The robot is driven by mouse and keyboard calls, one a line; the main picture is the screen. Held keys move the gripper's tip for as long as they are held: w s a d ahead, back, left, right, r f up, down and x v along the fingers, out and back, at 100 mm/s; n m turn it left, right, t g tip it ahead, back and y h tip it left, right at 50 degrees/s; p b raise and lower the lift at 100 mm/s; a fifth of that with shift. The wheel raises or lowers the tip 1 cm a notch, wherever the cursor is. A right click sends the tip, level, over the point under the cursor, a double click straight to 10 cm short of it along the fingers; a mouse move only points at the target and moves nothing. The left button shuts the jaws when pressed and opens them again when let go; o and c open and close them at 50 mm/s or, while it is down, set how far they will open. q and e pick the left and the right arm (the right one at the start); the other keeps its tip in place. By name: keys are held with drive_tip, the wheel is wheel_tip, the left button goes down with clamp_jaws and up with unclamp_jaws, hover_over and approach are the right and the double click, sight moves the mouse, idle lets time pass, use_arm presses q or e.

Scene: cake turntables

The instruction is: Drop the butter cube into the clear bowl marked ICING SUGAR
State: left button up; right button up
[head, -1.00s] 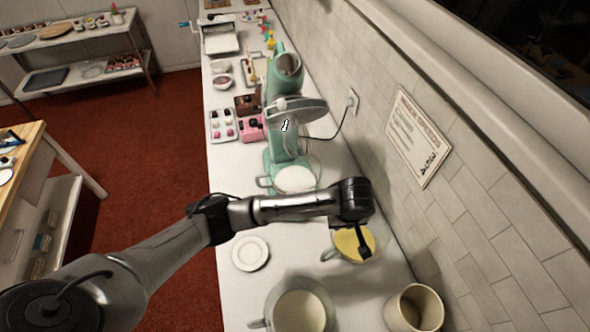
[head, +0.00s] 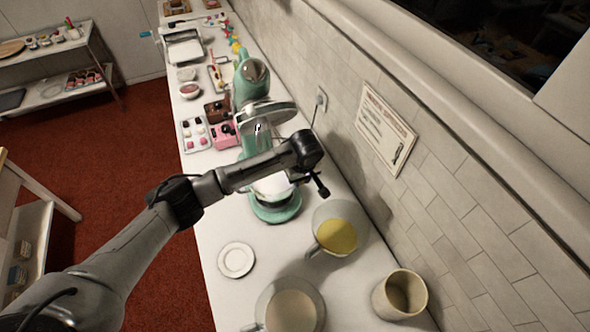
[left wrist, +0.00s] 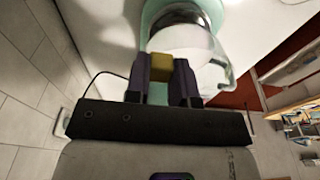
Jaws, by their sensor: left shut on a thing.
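My left gripper (head: 321,187) hangs above the counter beside the green mixer's bowl. In the left wrist view its dark fingers (left wrist: 161,73) are shut on the yellow butter cube (left wrist: 160,60). The cube is too small or hidden to make out in the head view. A clear bowl with white contents (head: 272,187) stands at the mixer, partly behind my arm; it also shows in the left wrist view (left wrist: 180,42), beyond the fingers. A clear bowl with yellow contents (head: 338,236) and one with cream contents (head: 292,311) stand nearer. I can read no bowl label. My right gripper is not in view.
The green mixer (head: 250,80) stands behind my wrist. A white plate (head: 236,260) lies at the left counter edge, and a beige pot (head: 400,295) stands at the right. The tiled wall (head: 440,200) bounds the counter on the right.

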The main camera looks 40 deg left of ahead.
use_arm(q)
drive_tip(key=w+a, duration=0.2)
drive_tip(key=a, duration=0.1)
drive_tip(key=shift+a, duration=0.2)
drive_tip(key=shift+w+a+f+p, duration=0.15)
drive_tip(key=shift+p, duration=0.15)
drive_tip(key=shift+f, duration=0.6)
drive_tip(key=shift+f, duration=0.4)
